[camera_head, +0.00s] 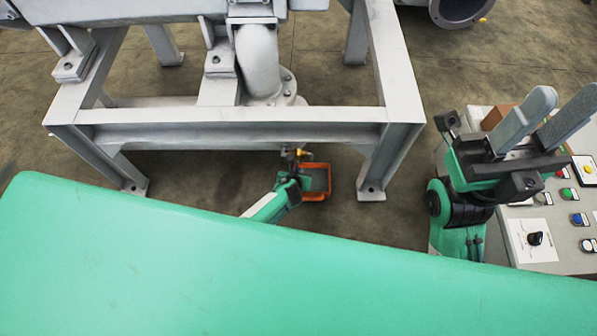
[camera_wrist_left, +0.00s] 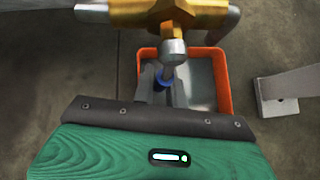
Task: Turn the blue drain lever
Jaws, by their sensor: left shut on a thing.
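A brass drain valve (camera_wrist_left: 165,14) crosses the top of the left wrist view, with a grey metal stem below it. The blue drain lever (camera_wrist_left: 161,84) shows as a small blue piece under that stem. My left gripper (camera_wrist_left: 164,90) is shut on the lever, its grey fingers either side of it. In the head view my left gripper (camera_head: 293,165) is under the frame's front beam, just below the brass valve (camera_head: 300,152); the lever cannot be made out there. My right gripper (camera_head: 566,98) is open and empty, held up at the right.
An orange-rimmed tray (camera_head: 328,184) stands on the floor below the valve. A grey steel frame (camera_head: 230,114) with legs surrounds the area. A control panel (camera_head: 548,238) with buttons and a knob is at the right, under my right gripper.

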